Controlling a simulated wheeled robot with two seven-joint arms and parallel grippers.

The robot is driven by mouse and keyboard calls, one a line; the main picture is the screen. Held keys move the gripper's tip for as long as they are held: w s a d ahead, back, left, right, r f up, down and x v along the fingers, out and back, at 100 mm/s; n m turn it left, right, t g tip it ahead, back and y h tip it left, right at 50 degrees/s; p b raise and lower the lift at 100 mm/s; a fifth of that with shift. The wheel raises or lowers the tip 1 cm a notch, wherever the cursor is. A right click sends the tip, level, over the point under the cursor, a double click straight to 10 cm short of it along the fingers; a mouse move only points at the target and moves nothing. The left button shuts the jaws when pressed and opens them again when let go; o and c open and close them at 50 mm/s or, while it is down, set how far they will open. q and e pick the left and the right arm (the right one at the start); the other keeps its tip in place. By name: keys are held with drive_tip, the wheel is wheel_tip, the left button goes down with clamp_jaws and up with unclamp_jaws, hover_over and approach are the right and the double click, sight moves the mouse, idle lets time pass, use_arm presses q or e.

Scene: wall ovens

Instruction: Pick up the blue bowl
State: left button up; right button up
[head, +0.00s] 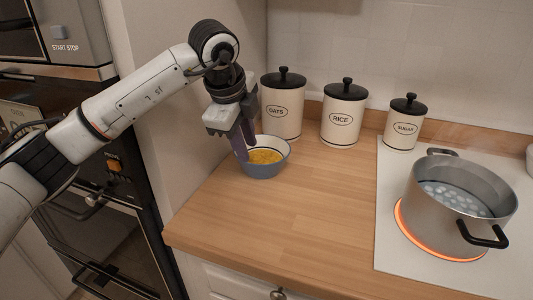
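The blue bowl (264,170) stands upright on the wooden counter, near its left end, with yellow food (264,156) inside. My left gripper (243,150) reaches down from above at the bowl's left rim. Its fingers overlap the rim and the inner wall in the head view. They look close together, but whether they are closed on the rim cannot be made out. My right gripper is out of view.
White canisters labelled oats (283,112), rice (342,122) and sugar (404,128) stand along the back wall. A steel pot (452,210) sits on a glowing hob at right. A black oven (120,215) is at left. The counter (300,215) in front of the bowl is clear.

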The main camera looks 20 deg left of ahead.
sight(251, 163)
use_arm(q)
drive_tip(key=x, duration=0.3)
drive_tip(key=shift+s, duration=0.25)
drive_tip(key=p+x, duration=0.1)
drive_tip(key=x, duration=0.3)
drive_tip(key=shift+d+f, duration=0.15)
drive_tip(key=shift+f, duration=0.05)
drive_tip(key=shift+w+f, duration=0.25)
drive_tip(key=shift+f, duration=0.3)
drive_tip(key=c, duration=0.6)
clamp_jaws()
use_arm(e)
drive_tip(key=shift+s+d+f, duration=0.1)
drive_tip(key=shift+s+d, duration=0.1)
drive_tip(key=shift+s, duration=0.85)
use_arm(q)
drive_tip(key=shift+r, duration=0.1)
